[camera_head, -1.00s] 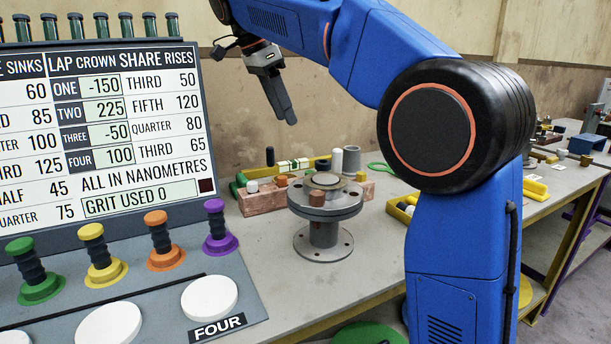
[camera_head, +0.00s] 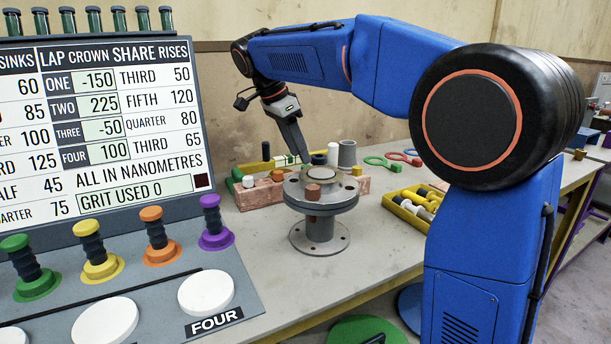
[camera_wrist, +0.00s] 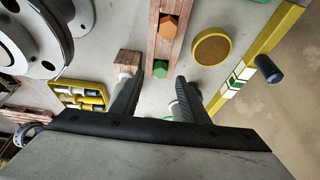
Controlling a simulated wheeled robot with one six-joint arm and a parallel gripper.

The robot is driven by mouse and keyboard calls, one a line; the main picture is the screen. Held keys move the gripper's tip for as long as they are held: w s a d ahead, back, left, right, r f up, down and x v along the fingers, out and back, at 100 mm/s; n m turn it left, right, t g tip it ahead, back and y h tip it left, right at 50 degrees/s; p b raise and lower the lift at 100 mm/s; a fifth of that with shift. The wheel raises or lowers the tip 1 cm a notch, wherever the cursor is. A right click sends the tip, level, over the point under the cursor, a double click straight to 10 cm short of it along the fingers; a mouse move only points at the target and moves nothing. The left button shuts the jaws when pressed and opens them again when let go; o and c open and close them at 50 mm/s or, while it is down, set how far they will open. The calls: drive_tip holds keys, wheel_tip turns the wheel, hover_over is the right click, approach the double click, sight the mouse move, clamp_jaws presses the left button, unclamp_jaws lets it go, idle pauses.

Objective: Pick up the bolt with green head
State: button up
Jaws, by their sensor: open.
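A bolt with a green hexagonal head (camera_wrist: 160,68) sits in a long wooden block (camera_wrist: 165,48) in the wrist view, near one end. An orange-brown hexagonal head (camera_wrist: 170,28) is in the same block. My gripper (camera_wrist: 156,84) is open and empty; its two fingers spread to either side below the green head in the picture, not touching it. In the head view my gripper (camera_head: 303,158) points down behind the flanged pipe (camera_head: 320,235). The bolt's shank is hidden in the block.
A yellow tray (camera_wrist: 62,88) of white and dark cylinders lies to the left in the wrist view. A yellow bar (camera_wrist: 285,28) with a black peg (camera_wrist: 268,68) and a brown disc (camera_wrist: 211,47) lie to the right. The flange stands close at upper left.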

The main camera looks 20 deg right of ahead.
sight(303, 166)
drive_tip(key=x, duration=0.4)
drive_tip(key=shift+f, duration=0.1)
clamp_jaws()
wheel_tip(303, 166, up, 15)
idle(1.2)
